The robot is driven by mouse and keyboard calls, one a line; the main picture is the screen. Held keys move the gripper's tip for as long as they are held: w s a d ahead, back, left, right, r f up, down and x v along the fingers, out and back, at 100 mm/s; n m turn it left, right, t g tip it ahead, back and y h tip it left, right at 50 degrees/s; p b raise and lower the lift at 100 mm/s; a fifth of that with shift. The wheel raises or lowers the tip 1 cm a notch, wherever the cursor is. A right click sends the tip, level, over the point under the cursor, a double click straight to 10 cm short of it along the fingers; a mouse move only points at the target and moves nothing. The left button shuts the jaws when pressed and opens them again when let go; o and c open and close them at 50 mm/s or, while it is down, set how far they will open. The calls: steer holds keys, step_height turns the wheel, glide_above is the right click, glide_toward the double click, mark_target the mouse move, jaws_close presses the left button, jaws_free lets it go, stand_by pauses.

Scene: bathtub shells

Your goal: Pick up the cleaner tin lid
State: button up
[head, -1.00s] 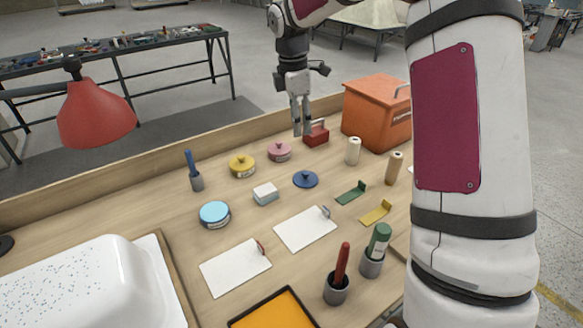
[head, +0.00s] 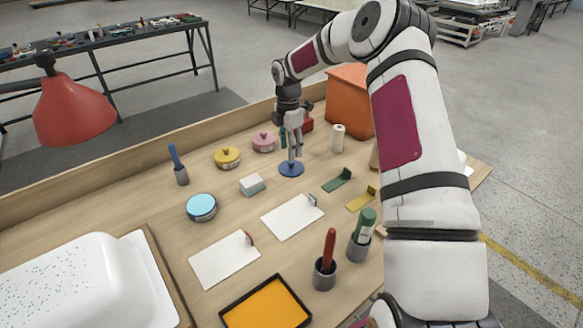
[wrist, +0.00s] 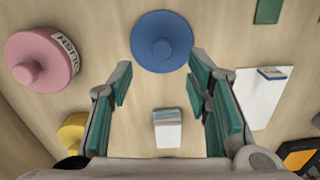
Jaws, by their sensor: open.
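A blue round lid with a centre knob (head: 291,170), which I take for the cleaner tin lid, lies flat on the bench. It also shows in the wrist view (wrist: 162,30), at the top middle. My gripper (head: 294,154) points down just above the lid. In the wrist view my gripper (wrist: 160,68) is open, its green-padded fingers apart and nothing between them. The lid's knob shows just beyond the fingertips. Whether a finger touches the lid I cannot tell. A tin with a light blue top (head: 201,206) stands nearer, at the left.
A pink knobbed tin (head: 263,141) and a yellow one (head: 227,157) stand left of the lid. A white-and-grey block (head: 252,184) lies nearer. A green bracket (head: 338,179), a cream roll (head: 338,138) and an orange box (head: 350,100) stand to the right.

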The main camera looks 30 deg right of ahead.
mark_target(291, 165)
steer(key=shift+s+d+f+p, duration=0.15)
steer(key=shift+f+p, duration=0.1)
steer(key=shift+f, duration=1.15)
steer(key=shift+d+f+p, duration=0.15)
steer(key=shift+f+p, duration=0.05)
steer(key=shift+f, duration=1.15)
jaws_close()
